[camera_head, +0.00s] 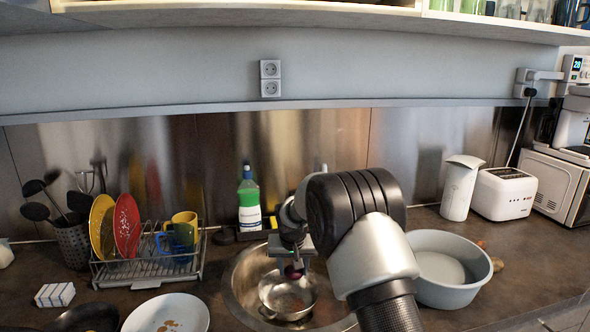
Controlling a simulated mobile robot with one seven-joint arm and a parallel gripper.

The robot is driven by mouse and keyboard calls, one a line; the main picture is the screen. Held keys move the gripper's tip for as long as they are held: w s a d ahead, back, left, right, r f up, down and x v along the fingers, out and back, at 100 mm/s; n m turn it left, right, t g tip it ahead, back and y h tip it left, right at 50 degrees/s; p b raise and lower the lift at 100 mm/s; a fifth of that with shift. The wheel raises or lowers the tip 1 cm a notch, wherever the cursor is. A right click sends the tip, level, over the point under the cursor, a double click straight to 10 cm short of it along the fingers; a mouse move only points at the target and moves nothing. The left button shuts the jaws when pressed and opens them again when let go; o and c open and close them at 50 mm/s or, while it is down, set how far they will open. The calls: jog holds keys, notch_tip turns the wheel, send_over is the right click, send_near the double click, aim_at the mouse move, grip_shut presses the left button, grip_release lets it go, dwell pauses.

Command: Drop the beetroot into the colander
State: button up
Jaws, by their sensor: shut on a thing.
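The beetroot (294,271) is a small dark purple round thing, seen between the fingers of my gripper (293,265). My gripper points down and is shut on it; the beetroot is partly hidden by the fingers. A shiny metal bowl that looks like the colander (287,297) sits in the round sink (241,290). In the picture the beetroot appears over the far part of the colander's opening; the exact height above it is hard to tell. My arm covers the right side of the sink.
A large grey-white basin (468,284) stands right of my arm. A dish rack (150,270) with plates and mugs is at left, and a white plate (166,314) is in front. A toaster (504,193) stands at right.

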notch_tip(320, 180, down, 5)
jog(key=b, duration=0.2)
jog(key=shift+f+b, duration=0.2)
jog(key=shift+b, duration=0.1)
jog(key=o, duration=1.2)
jog(key=shift+c, duration=0.2)
jog(key=shift+s+r, duration=0.1)
jog(key=p+v, duration=0.2)
jog(key=v, duration=1.5)
jog(key=shift+r, duration=0.2)
